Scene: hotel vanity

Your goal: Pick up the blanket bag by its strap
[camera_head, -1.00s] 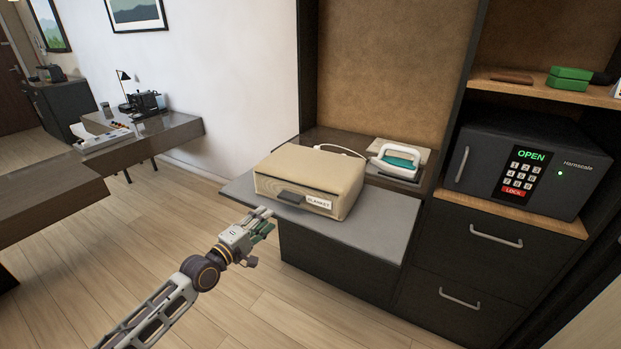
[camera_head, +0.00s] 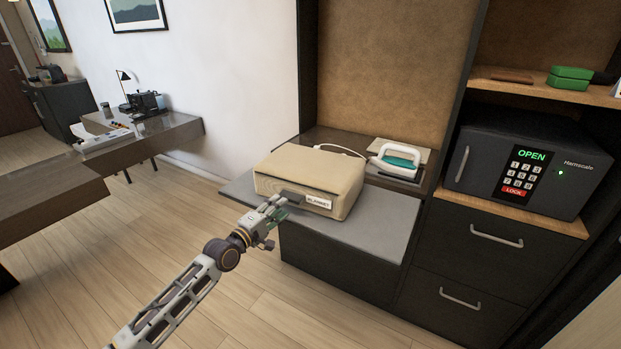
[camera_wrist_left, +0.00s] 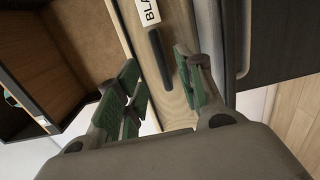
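The beige blanket bag (camera_head: 312,172) lies on the pulled-out grey shelf, with a "BLANKET" label (camera_head: 318,202) on its front. Its short dark strap (camera_head: 291,194) is on the front face beside the label, partly hidden by my gripper in the head view. My left gripper (camera_head: 276,207) is at the front of the bag, close to the strap. In the left wrist view the green-padded fingers (camera_wrist_left: 160,88) are apart, with the strap (camera_wrist_left: 159,55) showing between them against the bag (camera_wrist_left: 178,30). Contact with the strap is not visible. My right gripper is out of view.
A white and teal iron (camera_head: 394,160) stands behind the bag on the right. The grey shelf (camera_head: 370,231) has bare room right of the bag. A black safe (camera_head: 480,165) and drawers stand to the right. The floor in front is clear.

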